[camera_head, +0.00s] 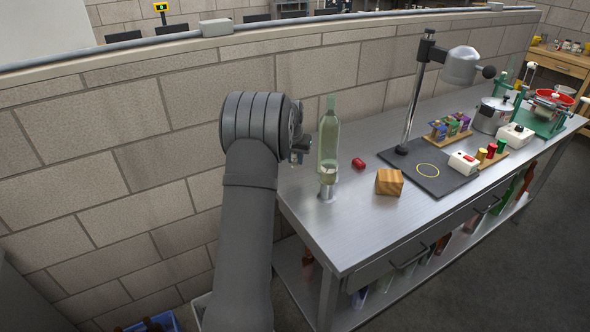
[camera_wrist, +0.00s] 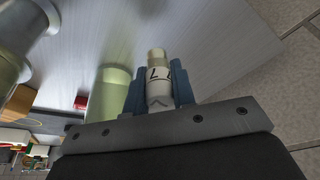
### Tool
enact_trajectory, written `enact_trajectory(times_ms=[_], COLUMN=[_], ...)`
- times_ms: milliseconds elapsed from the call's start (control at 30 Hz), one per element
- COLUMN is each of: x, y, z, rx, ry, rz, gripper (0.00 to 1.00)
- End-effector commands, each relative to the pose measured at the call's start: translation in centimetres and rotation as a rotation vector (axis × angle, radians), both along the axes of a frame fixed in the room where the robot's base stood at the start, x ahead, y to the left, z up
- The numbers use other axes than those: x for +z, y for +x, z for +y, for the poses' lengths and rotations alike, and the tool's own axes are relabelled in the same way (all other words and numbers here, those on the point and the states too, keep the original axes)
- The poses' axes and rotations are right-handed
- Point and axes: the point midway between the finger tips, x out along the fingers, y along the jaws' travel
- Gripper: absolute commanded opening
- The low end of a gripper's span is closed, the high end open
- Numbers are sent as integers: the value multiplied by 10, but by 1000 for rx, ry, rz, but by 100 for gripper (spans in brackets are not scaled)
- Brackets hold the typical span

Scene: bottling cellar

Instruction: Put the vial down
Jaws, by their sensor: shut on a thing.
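My gripper (camera_wrist: 159,92) is shut on a small vial (camera_wrist: 158,74) with a pale cap and black markings on a white band; its blue fingers are on both sides of the vial. In the head view my gripper (camera_head: 299,150) is at the left end of the steel bench (camera_head: 345,235), just left of a tall pale green bottle (camera_head: 328,135). I cannot make out the vial in the head view. Whether the vial touches the bench cannot be told.
A red object (camera_head: 358,163) and a wooden block (camera_head: 389,182) lie to the right. A dark board (camera_head: 425,166) with a lamp stand follows. Bare steel lies at the bench's front left.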

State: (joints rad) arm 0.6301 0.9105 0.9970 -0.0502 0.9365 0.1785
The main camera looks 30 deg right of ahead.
Motion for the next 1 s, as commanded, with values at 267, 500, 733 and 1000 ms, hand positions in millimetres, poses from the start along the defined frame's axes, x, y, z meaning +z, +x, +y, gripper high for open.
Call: enact_trajectory(times_ms=[267, 500, 733, 1000], x=[-41, -45, -48, -48], y=[0, 0, 0, 0], z=[0, 0, 0, 0], rx=[0, 0, 0, 0], ry=[1, -1, -1, 0], rz=[2, -1, -1, 0], gripper=[1, 1, 33, 45])
